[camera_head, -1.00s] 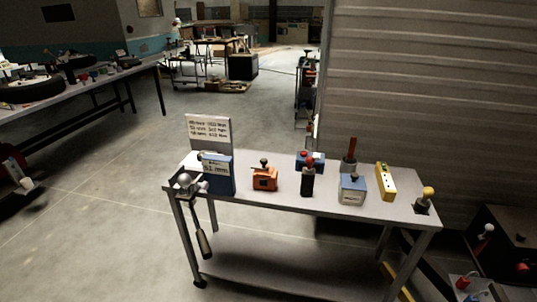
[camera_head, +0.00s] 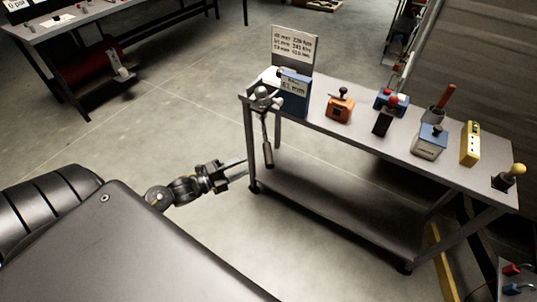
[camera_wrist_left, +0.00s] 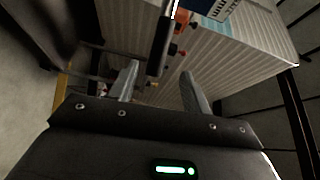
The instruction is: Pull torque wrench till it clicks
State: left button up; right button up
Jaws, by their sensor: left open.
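The torque wrench (camera_head: 268,153) hangs down from a round metal head at the left front corner of the workbench (camera_head: 330,122). Its dark handle is at the lower end, below the bench top. My left gripper (camera_head: 241,169) is open and empty, just left of the handle in the head view and pointing towards it. In the left wrist view, the dark wrench handle (camera_wrist_left: 157,55) shows ahead, between the lines of the two spread fingers (camera_wrist_left: 160,70). I cannot tell the exact gap to it. My right gripper is not in view.
On the bench stand a blue box with a display (camera_head: 294,92), a sign (camera_head: 296,44), an orange device (camera_head: 340,108) and several other tools. A lower shelf (camera_head: 340,205) lies under the top. Open concrete floor lies left of the bench.

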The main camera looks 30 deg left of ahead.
aim_at(268, 155)
pick_arm(q)
jog(key=shift+m, duration=0.3)
jog(key=p+x, duration=0.1)
jog(key=x, duration=0.8)
jog(key=shift+w+p, duration=0.1)
jog(key=shift+p, duration=0.3)
jog(key=shift+x, duration=0.8)
grip_shut()
